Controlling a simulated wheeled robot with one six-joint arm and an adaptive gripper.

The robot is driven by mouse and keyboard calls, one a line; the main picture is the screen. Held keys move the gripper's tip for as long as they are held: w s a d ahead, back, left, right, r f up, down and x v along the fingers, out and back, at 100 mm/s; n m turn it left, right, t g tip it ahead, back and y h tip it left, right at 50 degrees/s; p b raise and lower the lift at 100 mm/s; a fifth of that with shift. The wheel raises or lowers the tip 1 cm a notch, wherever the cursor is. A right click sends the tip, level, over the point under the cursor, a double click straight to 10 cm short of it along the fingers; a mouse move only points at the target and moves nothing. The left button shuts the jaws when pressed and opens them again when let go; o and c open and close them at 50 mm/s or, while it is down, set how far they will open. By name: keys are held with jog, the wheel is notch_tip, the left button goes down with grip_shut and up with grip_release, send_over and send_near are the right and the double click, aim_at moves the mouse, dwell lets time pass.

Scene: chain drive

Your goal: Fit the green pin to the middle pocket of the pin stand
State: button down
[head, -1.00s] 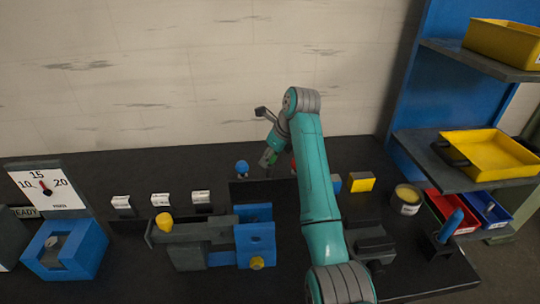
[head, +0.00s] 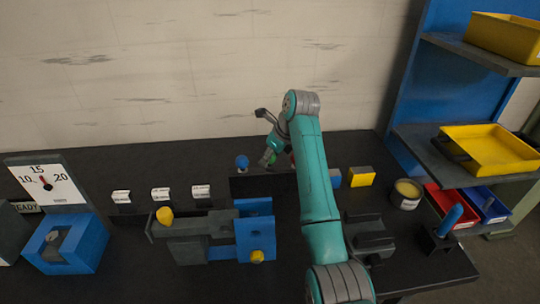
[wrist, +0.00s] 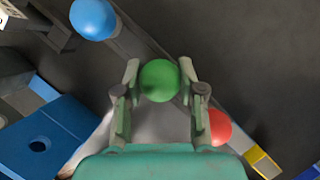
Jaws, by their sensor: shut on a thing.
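The green pin (wrist: 159,80) shows as a round green head between the two fingers of my gripper (wrist: 159,72) in the wrist view. My gripper is shut on it. In the head view the green head (head: 273,160) is partly covered by my gripper (head: 268,161). The pin stand (head: 250,187) is a dark bar; it also shows in the wrist view (wrist: 137,45). A blue pin (wrist: 93,18) is at its left end and a red pin (wrist: 219,127) at its right. The green pin is between them. Its shaft and the middle pocket are hidden, so I cannot tell how deep it sits.
A blue and grey vise-like fixture (head: 255,235) stands in front of the stand. Several white-labelled blocks (head: 160,194) are to its left. A yellow block (head: 360,177) and a round tin (head: 406,194) are to the right, near the shelves (head: 440,160).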

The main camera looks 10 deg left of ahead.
jog(key=shift+f, duration=0.4)
jog(key=c, duration=0.6)
grip_release()
jog(key=shift+f, duration=0.1)
jog(key=v, duration=0.7)
jog(key=shift+s+r, duration=0.1)
jog(key=shift+r, duration=0.2)
jog(key=shift+d, duration=0.1)
